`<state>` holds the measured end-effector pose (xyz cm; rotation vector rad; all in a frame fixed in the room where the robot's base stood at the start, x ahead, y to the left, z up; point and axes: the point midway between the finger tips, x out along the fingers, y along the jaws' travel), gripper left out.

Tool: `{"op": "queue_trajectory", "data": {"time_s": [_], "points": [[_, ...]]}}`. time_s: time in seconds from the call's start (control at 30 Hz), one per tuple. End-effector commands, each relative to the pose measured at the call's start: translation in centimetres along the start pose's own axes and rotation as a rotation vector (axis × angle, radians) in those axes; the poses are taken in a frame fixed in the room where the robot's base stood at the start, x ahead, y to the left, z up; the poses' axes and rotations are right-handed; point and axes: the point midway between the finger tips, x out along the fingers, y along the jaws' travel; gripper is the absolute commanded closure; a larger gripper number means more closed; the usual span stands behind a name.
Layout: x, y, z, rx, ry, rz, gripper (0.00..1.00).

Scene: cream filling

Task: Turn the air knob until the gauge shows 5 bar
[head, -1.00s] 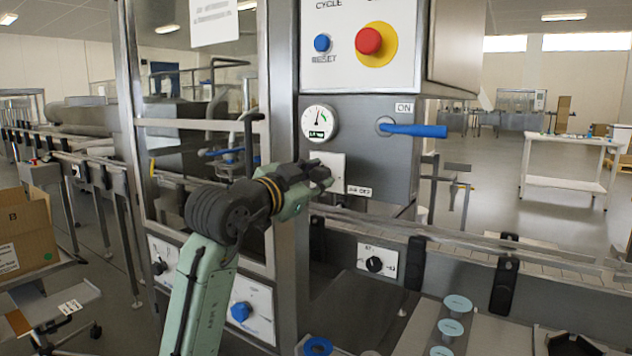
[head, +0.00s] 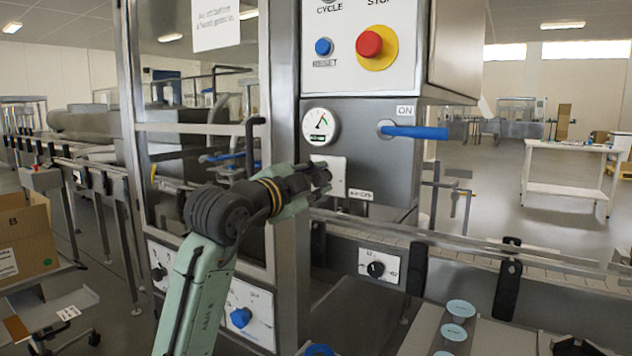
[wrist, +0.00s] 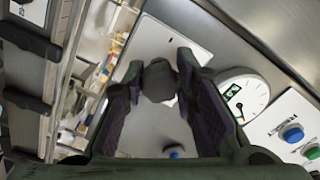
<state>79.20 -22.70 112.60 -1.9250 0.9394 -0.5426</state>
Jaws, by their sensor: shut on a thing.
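The air knob (wrist: 159,80) is a dark round knob on a white plate (wrist: 151,41) in the wrist view. My gripper (wrist: 161,88) has a finger on each side of the knob and is shut on it. In the head view my gripper (head: 321,179) is at the plate below the gauge, and the knob is hidden behind the fingers. The round white gauge (head: 320,126) is above my gripper on the grey machine front. Its needle leans up and right of vertical; the numbers are too small to read. The gauge also shows in the wrist view (wrist: 243,96).
A blue lever (head: 415,132) marked ON sticks out right of the gauge. Above are a red stop button (head: 368,44) and a blue reset button (head: 323,46). A steel post (head: 286,170) stands close left of my gripper. A conveyor rail (head: 460,242) runs below.

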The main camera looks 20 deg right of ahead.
Motion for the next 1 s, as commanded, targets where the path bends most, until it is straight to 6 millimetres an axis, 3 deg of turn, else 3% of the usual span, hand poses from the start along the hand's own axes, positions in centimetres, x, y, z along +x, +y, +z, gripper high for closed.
{"op": "queue_trajectory", "data": {"time_s": [0.3, 0.33, 0.63, 1.0], "points": [[-0.01, 0.02, 0.02, 0.001, 0.0, 0.001, 1.0], [-0.01, 0.02, 0.02, 0.0, 0.0, 0.001, 0.73], [0.0, 0.01, 0.01, 0.0, 0.0, 0.0, 0.53], [-0.52, -0.03, 0.05, 0.0, -0.001, -0.001, 0.53]]}}
